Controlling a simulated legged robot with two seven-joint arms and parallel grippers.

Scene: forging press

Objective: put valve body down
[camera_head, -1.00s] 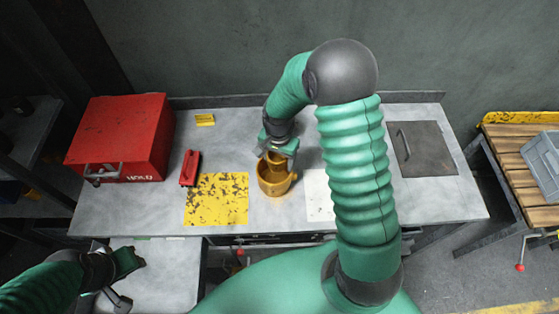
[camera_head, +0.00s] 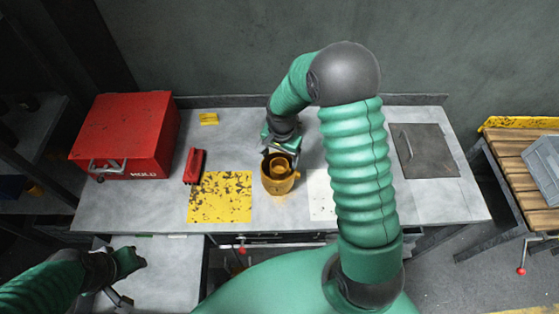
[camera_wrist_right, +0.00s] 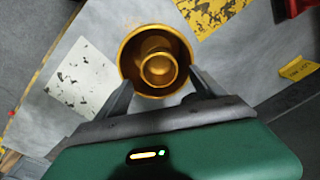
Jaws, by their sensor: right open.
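The valve body (camera_head: 279,181) is a brassy, round, hollow part. It stands upright on the grey bench between the yellow worn mat and the white patch. In the right wrist view the valve body (camera_wrist_right: 138,77) shows its open top with an inner ring. My right gripper (camera_head: 279,152) is at its far rim in the head view. In the wrist view the right gripper's fingers (camera_wrist_right: 160,88) are spread apart at the near rim, one on each side. Whether they touch it is unclear. My left gripper (camera_head: 130,258) is low at the left, away from the valve body; its jaws are too small to read.
The yellow mat (camera_head: 219,198) lies left of the valve body, the white patch (camera_head: 321,194) right. A red box (camera_head: 127,137), a small red item (camera_head: 194,166) and a yellow tag (camera_head: 208,119) are on the bench. A dark plate (camera_head: 426,151) lies at the right.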

